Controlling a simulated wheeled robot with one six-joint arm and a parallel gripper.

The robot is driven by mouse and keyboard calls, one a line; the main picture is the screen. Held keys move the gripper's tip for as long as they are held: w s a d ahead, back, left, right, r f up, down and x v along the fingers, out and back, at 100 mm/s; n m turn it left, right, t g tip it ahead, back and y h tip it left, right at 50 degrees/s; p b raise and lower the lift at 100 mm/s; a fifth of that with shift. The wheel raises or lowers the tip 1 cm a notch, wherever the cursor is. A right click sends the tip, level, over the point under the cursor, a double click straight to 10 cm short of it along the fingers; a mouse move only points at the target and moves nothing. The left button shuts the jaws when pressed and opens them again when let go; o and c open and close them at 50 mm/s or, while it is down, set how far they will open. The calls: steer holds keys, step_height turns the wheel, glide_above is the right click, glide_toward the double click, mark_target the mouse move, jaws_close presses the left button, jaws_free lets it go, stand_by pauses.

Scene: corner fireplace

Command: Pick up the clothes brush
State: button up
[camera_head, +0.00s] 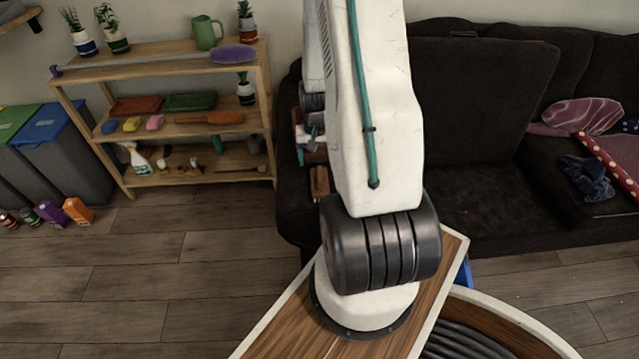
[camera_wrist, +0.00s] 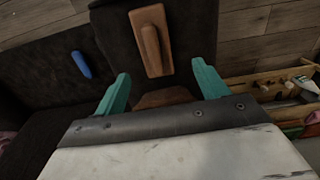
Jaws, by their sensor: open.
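A brown wooden brush-like piece, which I take for the clothes brush (camera_wrist: 146,19), lies on the dark sofa arm in the wrist view. It has a long flat base with a raised grip on top. It seems to be the brown piece (camera_head: 319,182) on the sofa arm in the head view, beside my arm. My gripper (camera_wrist: 160,82) has its two teal fingers spread wide with nothing between them; the brush lies beyond the fingertips, apart from them. My gripper also shows, partly hidden by my arm, in the head view (camera_head: 309,138).
Another brown object (camera_wrist: 163,98) shows on the sofa arm, partly hidden by my gripper. A blue object (camera_wrist: 81,64) lies on the sofa seat. A wooden shelf (camera_head: 190,181) with bottles and brushes stands at left. Clothes (camera_head: 585,115) lie on the sofa at right.

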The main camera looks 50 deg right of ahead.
mark_target(320, 174)
steer(key=f, duration=0.6)
steer(key=s+f, duration=0.1)
steer(key=f, duration=0.2)
steer(key=shift+f, duration=0.1)
steer(key=shift+c, duration=0.3)
steer(key=c, duration=1.1)
steer(key=shift+c, duration=0.2)
steer(key=shift+r, duration=0.2)
